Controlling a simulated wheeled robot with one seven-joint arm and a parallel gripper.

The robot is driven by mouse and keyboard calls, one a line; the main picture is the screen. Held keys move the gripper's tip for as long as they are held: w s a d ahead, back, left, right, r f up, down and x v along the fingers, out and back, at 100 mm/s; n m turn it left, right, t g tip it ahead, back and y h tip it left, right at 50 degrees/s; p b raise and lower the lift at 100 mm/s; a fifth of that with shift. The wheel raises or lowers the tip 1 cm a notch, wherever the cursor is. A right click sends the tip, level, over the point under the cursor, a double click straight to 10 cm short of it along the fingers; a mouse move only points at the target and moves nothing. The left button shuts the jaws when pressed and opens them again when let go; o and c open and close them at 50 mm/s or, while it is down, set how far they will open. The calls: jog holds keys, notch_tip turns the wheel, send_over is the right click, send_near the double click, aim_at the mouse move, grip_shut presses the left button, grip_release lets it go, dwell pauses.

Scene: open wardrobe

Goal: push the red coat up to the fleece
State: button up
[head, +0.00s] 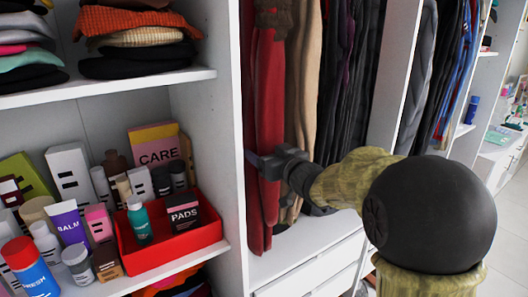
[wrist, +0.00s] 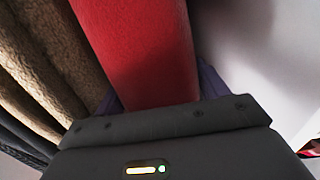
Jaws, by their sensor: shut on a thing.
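The red coat (head: 265,100) hangs at the left end of the hanging compartment, beside the white partition. The tan fleece (head: 304,75) hangs just to its right in the head view. My gripper (head: 266,163) reaches in from the right and is shut on the red coat at about mid-height. In the wrist view the red coat (wrist: 140,50) runs up from between the fingers, and the fleece (wrist: 42,55) is on its left. The two lie close together; I cannot tell whether they touch where the gripper hides them.
The white partition (head: 228,130) stands left of the red coat; its pale surface (wrist: 265,50) fills the wrist view's right side. Dark garments (head: 350,75) hang right of the fleece. White drawers (head: 310,268) lie below. A red tray (head: 165,255) with toiletries sits on the left shelf.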

jog(key=shift+w+d, duration=0.35)
jog(key=shift+d, duration=0.15)
jog(key=o, duration=1.8)
jog(key=b+v, duration=0.4)
jog(key=v, duration=1.3)
jog(key=shift+b, duration=0.4)
jog(key=shift+s+d+f, duration=0.1)
jog(key=shift+d, duration=0.05)
